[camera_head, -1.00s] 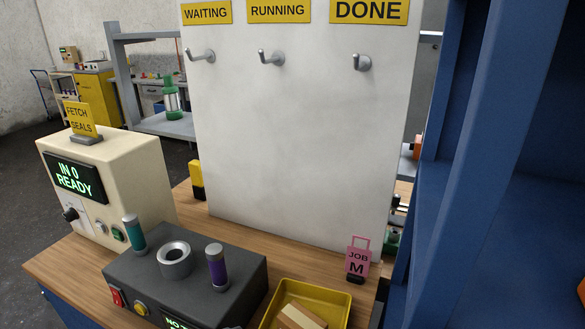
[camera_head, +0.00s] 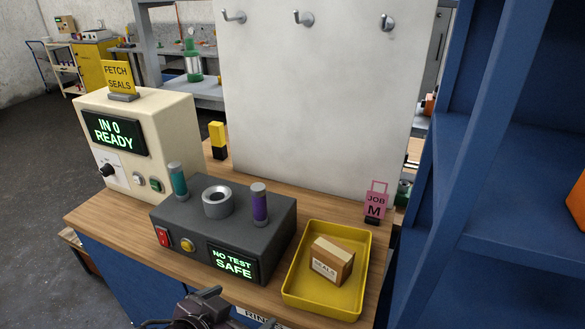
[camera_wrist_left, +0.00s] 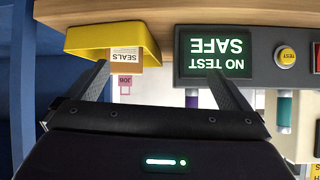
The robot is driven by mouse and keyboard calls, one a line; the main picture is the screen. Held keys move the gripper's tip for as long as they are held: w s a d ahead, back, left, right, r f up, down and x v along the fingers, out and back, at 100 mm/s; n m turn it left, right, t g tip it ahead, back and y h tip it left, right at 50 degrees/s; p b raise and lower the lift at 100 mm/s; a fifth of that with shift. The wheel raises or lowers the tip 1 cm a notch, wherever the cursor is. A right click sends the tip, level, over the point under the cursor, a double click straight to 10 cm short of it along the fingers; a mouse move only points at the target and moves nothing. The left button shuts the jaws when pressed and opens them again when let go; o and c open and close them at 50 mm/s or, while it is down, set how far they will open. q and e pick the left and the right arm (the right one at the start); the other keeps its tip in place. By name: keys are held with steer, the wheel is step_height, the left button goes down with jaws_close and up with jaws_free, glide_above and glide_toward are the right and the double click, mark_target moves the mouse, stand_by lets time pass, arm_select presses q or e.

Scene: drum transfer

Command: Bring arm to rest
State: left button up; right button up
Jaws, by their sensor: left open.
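My left gripper (camera_head: 208,312) shows at the bottom edge of the head view, in front of the bench and below the dark test box (camera_head: 222,238). In the left wrist view, which is upside down, its two fingers (camera_wrist_left: 160,80) stand wide apart with nothing between them. Beyond the fingers are the yellow tray (camera_wrist_left: 85,42) and the green-lit "NO TEST SAFE" screen (camera_wrist_left: 215,52). Most of the left arm is out of the head view. My right gripper is in neither current view.
The yellow tray (camera_head: 360,295) holds a SEALS carton (camera_head: 330,262). A cream box (camera_head: 150,140) reading "IN 0 READY" stands at the left. A pink JOB M tag (camera_head: 377,203) stands behind the tray. A blue shelf frame (camera_head: 480,150) rises on the right.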

arm_select(q)
steer(key=s+a+f+n+g+y, duration=0.4)
steer(key=s+a+f+g+y, duration=0.15)
steer(key=s+a+f, duration=0.4)
step_height(320, 180, down, 33)
steer(key=s+g, duration=0.2)
steer(key=s, duration=0.1)
steer(key=s+a+f, duration=0.2)
steer(key=s+f, duration=0.6)
steer(key=s, duration=0.1)
steer(key=s+a+f+g, duration=0.1)
steer(key=s+a+f, duration=0.1)
steer(key=s+f, duration=0.5)
steer(key=shift+s+f, duration=0.4)
steer(key=shift+s, duration=0.65)
steer(key=shift+h, duration=0.25)
